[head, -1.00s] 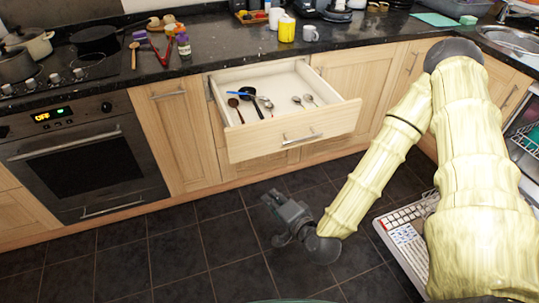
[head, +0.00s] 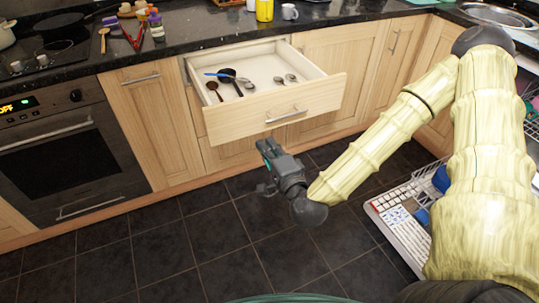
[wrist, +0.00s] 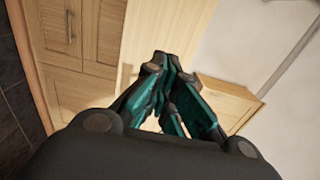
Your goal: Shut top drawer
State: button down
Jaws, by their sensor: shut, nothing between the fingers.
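The top drawer (head: 277,112) is pulled out below the black counter, with its wooden front and metal handle facing me. Dark ladles and spoons lie inside it, with a blue-handled utensil. My gripper (head: 266,150) is just below and in front of the drawer front in the head view, apart from the handle as far as I can tell. In the wrist view my gripper (wrist: 162,68) has its teal-padded fingers together, with wooden cabinet fronts beyond. Nothing shows between the fingers.
An oven (head: 71,153) stands to the left. A dish rack (head: 510,140) is at the right edge, and a white keyboard-like item (head: 400,228) lies on the floor near my arm. The dark tiled floor before the drawer is clear.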

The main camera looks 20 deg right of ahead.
aim_at(249, 118)
jog(key=w, duration=1.1)
jog(key=shift+w+a, duration=0.1)
jog(key=shift+a, duration=0.1)
